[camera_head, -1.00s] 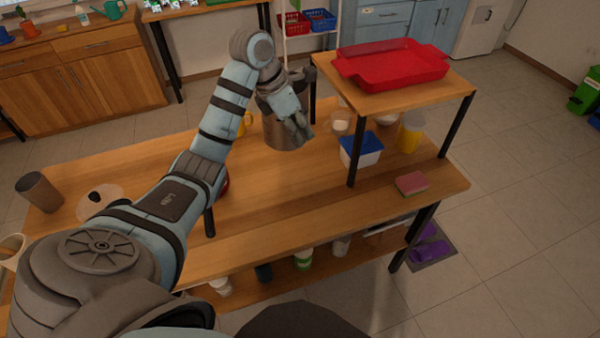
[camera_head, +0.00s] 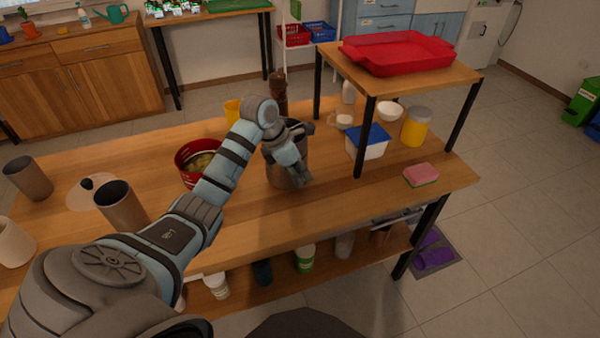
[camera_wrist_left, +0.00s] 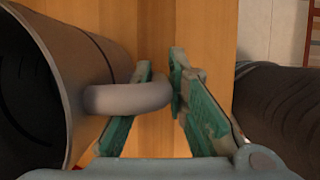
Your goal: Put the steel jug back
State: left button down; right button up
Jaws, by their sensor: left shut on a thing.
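The steel jug (camera_head: 277,178) is a grey cylinder with a loop handle. In the head view it is upright at or just above the middle of the wooden table; I cannot tell if its base touches. My left gripper (camera_head: 299,178) is in front of it and hides part of its side. In the left wrist view the jug (camera_wrist_left: 60,75) fills the left side, and its handle (camera_wrist_left: 125,98) is between the two green-padded fingers of my left gripper (camera_wrist_left: 160,95), which is shut on it. My right gripper is not in view.
A red pot (camera_head: 190,176) and a yellow cup (camera_head: 232,112) are left of the jug. A dark brown mill-like object (camera_head: 279,92) stands behind it. A raised shelf (camera_head: 400,88) with a red tray (camera_head: 398,68) is right; a blue-lidded box (camera_head: 372,150) is beneath.

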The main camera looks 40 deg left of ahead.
pick_arm(q)
jog(key=shift+f, duration=0.1)
jog(key=c, duration=1.6)
grip_release()
jog(key=shift+w+f, duration=0.1)
jog(key=shift+w, duration=0.05)
jog(key=shift+r, duration=0.25)
jog(key=p+v, duration=0.1)
jog(key=v, duration=1.1)
jog(key=shift+d, duration=0.1)
